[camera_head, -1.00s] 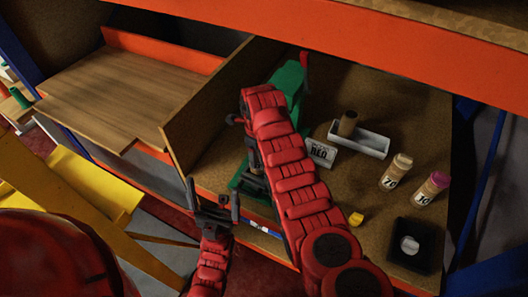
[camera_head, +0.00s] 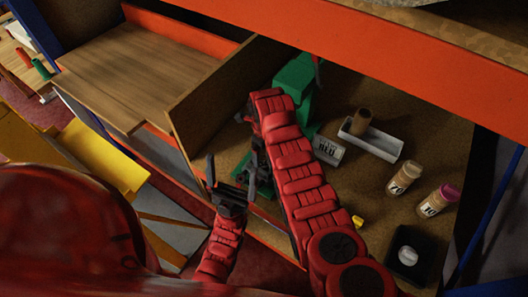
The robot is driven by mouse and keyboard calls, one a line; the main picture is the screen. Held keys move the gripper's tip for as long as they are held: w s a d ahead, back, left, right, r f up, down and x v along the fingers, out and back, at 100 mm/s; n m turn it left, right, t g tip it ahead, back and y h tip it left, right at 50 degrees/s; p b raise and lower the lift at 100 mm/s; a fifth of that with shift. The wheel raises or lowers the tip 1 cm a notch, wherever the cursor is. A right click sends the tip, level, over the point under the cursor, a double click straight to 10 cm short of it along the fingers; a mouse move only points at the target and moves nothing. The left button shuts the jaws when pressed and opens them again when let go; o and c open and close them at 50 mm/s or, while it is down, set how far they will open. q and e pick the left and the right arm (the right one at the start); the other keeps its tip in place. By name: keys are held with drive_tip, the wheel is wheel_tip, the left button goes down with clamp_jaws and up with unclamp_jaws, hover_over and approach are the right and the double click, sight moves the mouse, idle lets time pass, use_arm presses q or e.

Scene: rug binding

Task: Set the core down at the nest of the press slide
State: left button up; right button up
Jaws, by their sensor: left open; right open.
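The green press (camera_head: 296,78) stands on the bench, partly behind my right arm. Its dark slide and nest area (camera_head: 262,178) is mostly covered by that arm. No core can be made out for certain there. My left gripper (camera_head: 228,186) is open and empty, in front of the bench edge, left of the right arm.
A labelled card (camera_head: 328,150) stands before the tray. Two labelled bottles (camera_head: 404,177) (camera_head: 438,200), a black box (camera_head: 408,256) with a white round thing, and a small yellow piece (camera_head: 357,221) lie right. A brown partition (camera_head: 228,90) walls the left; an orange beam (camera_head: 400,48) crosses above.

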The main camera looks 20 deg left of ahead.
drive_tip(key=shift+a+r, duration=0.2)
drive_tip(key=shift+r, duration=0.25)
wheel_tip(320, 180, up, 10)
drive_tip(key=shift+r+p, duration=0.1)
drive_tip(key=shift+p, duration=0.4)
drive_tip(key=shift+d+r, duration=0.1)
drive_tip(key=shift+r, duration=0.45)
drive_tip(key=shift+f, duration=0.1)
